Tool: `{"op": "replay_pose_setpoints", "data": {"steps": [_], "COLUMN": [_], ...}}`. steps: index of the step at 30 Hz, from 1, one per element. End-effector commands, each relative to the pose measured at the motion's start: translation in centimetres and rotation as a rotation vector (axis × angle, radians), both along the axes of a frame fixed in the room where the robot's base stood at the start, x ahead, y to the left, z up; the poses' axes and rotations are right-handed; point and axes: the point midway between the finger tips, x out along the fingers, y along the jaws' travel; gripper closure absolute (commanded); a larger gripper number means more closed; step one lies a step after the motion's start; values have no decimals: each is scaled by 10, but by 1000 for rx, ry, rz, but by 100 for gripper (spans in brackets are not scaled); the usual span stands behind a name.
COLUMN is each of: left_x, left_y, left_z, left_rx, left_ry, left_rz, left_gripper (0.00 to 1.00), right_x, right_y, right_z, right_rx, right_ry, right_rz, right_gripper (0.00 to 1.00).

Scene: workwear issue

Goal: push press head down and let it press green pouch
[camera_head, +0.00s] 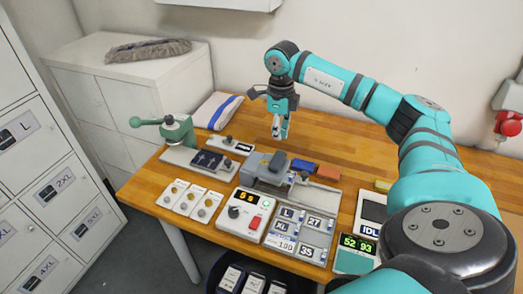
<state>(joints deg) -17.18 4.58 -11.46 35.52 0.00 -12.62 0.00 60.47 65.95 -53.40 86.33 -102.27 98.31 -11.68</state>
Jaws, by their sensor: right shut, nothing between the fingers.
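A grey press (262,167) stands mid-table behind a white control box (246,213) with an amber display and a red switch. Its blocky grey head seems to sit low over its bed; the exact gap is too small to tell. I cannot make out a green pouch; anything under the head is hidden. My right gripper (280,134) is shut and empty, pointing down in the air above and behind the press, apart from it. My left gripper is not in view.
A green lever tool (176,130) stands at the table's left, beside a tray with a dark pouch (207,160). Size plates (285,228) lie in front. The table's back is mostly clear.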

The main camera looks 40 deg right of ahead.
Motion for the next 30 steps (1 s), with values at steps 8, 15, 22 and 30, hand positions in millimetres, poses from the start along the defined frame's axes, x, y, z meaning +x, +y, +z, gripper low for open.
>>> {"op": "replay_pose_setpoints", "data": {"steps": [8,15,22,30], "left_x": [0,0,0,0], "left_y": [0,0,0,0], "left_z": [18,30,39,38], "left_rx": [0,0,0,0], "left_ry": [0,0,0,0], "left_rz": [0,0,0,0], "left_gripper": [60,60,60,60], "right_x": [0,0,0,0], "right_y": [0,0,0,0], "right_z": [23,40,52,51], "right_rx": [0,0,0,0], "right_ry": [-1,-1,-1,-1], "right_rz": [0,0,0,0], "right_gripper": [100,100,100,100]}}
